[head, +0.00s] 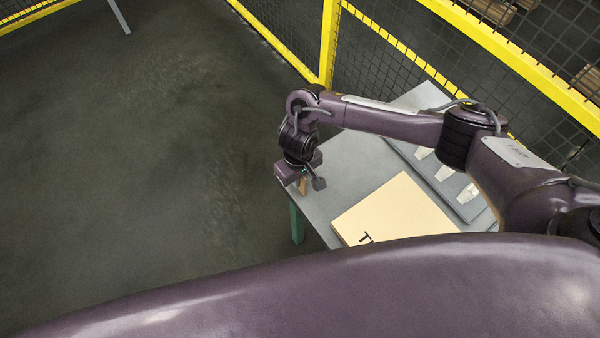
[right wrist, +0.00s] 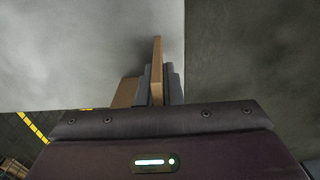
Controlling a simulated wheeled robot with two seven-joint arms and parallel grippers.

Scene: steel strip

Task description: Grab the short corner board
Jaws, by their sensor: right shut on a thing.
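In the head view only a small bit of the tan board (head: 302,187) shows below the gripper. My left gripper is not in view.
The grey table (head: 325,205) also bears a large cream board (head: 398,212) with dark lettering and a grey tray (head: 462,205) with pale pieces. Yellow-framed mesh fencing (head: 328,45) stands behind the table. Open dark floor (head: 130,170) lies to the left.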

